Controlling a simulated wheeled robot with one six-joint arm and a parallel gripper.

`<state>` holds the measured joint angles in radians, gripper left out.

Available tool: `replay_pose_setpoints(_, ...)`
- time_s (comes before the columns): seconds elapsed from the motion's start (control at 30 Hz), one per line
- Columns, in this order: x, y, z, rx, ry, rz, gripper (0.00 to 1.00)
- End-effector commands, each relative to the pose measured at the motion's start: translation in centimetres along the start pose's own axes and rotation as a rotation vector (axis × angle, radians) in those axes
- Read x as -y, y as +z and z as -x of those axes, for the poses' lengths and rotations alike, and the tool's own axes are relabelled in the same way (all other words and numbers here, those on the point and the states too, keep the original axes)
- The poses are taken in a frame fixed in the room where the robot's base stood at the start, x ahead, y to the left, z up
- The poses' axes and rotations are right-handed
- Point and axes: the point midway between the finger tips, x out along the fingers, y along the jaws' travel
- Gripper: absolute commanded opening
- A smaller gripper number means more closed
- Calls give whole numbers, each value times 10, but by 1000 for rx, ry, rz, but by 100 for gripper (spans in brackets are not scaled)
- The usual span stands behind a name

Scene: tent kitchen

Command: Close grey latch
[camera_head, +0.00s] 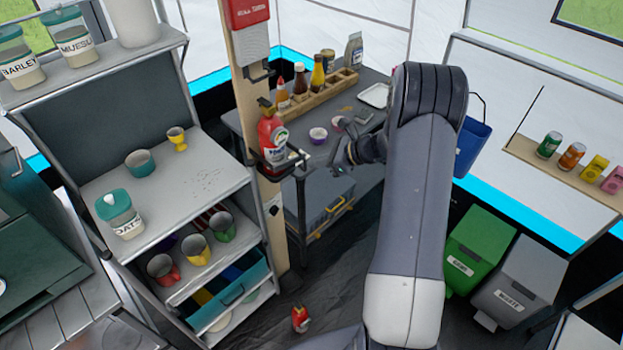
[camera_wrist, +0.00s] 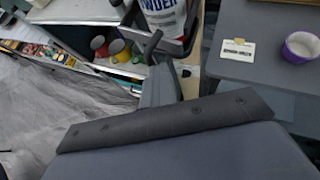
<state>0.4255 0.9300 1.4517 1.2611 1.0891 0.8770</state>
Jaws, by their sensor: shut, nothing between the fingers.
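A red fire extinguisher (camera_head: 272,139) stands upright in a dark bracket on a wooden post. A grey piece (camera_head: 297,160) juts from the bracket's right side; it may be the grey latch, but I cannot tell for sure. My gripper (camera_head: 341,160) is shut and empty, just right of this piece with a small gap in the picture. In the wrist view, my gripper (camera_wrist: 154,44) reaches up in front of the extinguisher's white label (camera_wrist: 164,13) and hides part of the bracket. Whether it touches the bracket is unclear.
A dark table (camera_head: 235,120) behind the post carries bowls, a white tray (camera_head: 375,95) and a wooden bottle rack (camera_head: 322,92). A grey box with yellow handles (camera_head: 325,208) is below. Shelves (camera_head: 165,185) with mugs stand left; green (camera_head: 483,246) and grey bins stand right.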

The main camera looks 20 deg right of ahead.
Motion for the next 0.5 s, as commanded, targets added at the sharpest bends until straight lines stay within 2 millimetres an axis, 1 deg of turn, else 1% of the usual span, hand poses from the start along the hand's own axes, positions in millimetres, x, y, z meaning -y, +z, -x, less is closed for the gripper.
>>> replay_pose_setpoints(0.2, 8, 4, -6, 4, 2, 0, 0)
replay_pose_setpoints(0.5, 11, 5, -7, 5, 1, -2, 0)
